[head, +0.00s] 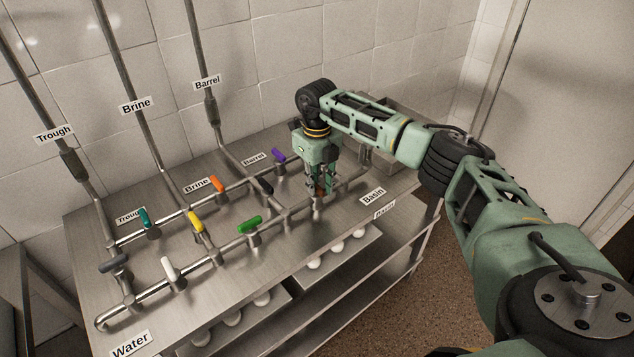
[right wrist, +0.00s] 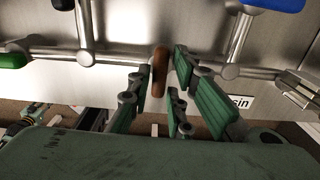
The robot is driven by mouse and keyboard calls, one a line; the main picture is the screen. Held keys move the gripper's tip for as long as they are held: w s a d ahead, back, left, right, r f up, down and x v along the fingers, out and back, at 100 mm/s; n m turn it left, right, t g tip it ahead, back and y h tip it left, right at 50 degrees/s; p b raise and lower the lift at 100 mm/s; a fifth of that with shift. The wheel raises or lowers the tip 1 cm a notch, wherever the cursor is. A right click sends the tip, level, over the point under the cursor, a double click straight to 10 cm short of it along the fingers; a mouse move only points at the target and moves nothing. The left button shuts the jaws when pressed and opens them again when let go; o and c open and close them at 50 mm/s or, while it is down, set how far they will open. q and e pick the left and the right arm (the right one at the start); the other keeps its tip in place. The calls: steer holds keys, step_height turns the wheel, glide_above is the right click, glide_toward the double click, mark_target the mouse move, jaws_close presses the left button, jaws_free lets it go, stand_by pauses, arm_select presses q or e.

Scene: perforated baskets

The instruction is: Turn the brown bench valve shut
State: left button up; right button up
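The brown valve handle (right wrist: 160,70) shows in the right wrist view, standing across the pipe (right wrist: 120,60) that runs left to right there. In the head view my right gripper (head: 320,192) points down at the right part of the bench pipework, near the Basin label (head: 373,196). Its fingers largely hide the brown handle there.
The steel bench (head: 190,275) carries other valves: purple (head: 278,154), black (head: 265,186), green (head: 249,225), orange (head: 217,184), yellow (head: 195,221), teal (head: 145,217), white (head: 169,268) and grey (head: 113,263). A steel basin (head: 400,112) stands behind the gripper. Shelves hold white round things.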

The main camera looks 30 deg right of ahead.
mark_target(317, 185)
steer(key=shift+o, duration=1)
step_height(317, 185, up, 12)
